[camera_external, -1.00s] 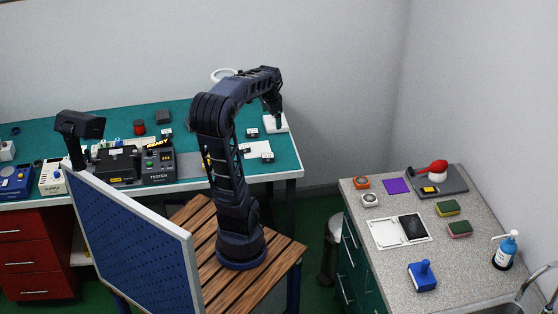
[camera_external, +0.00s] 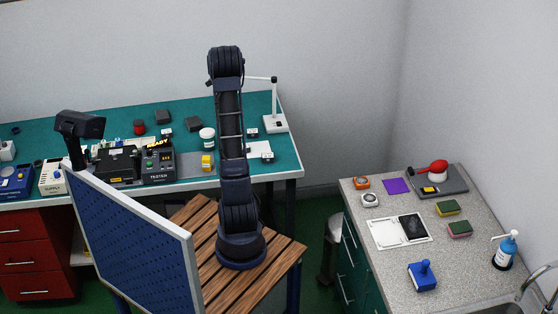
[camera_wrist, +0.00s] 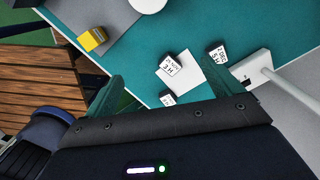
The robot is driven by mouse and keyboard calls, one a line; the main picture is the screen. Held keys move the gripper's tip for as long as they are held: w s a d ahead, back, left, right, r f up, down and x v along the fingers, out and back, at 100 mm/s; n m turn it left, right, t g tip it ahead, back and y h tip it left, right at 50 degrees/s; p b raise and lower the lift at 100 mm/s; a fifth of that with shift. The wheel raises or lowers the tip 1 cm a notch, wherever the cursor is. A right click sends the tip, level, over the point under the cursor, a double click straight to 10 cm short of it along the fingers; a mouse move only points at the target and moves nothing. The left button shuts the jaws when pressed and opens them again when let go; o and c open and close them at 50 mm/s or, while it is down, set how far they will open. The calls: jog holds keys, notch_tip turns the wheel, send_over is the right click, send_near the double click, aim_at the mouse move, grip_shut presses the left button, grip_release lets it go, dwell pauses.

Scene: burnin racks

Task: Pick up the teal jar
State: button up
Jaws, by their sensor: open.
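A small white-lidded jar with a teal-looking band (camera_external: 207,138) stands upright on the teal bench, just left of my raised arm in the external view. In the wrist view, a white round shape (camera_wrist: 148,4), probably its lid, is cut off by the top edge. My gripper (camera_wrist: 167,82) is open and empty in the wrist view, with its two fingers spread above the bench. The jar lies beyond the fingertips, not between them. In the external view my gripper is hidden behind my arm.
A yellow block (camera_external: 207,162) stands close in front of the jar. White labelled blocks (camera_wrist: 169,66) and a white lamp stand (camera_external: 275,123) are to the right. A black tester (camera_external: 158,167) and dark boxes (camera_external: 193,124) are to the left. The right counter (camera_external: 385,270) is separate.

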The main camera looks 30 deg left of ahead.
aim_at(208, 139)
jog(key=a+f, duration=0.2)
jog(key=a, duration=0.1)
jog(key=s+a+f+m, duration=0.1)
jog(key=a+f, duration=0.2)
jog(key=s+a+f+m, duration=0.1)
jog(key=a+f, duration=0.1)
jog(key=a, duration=0.1)
jog(key=shift+s+a+f+g+h, duration=0.2)
jog(key=shift+s+a+g+h, duration=0.05)
jog(key=shift+a+g+h, duration=0.05)
jog(key=f, duration=1)
jog(key=shift+s+d+f, duration=0.25)
jog(key=shift+s, duration=0.1)
jog(key=c, duration=1.2)
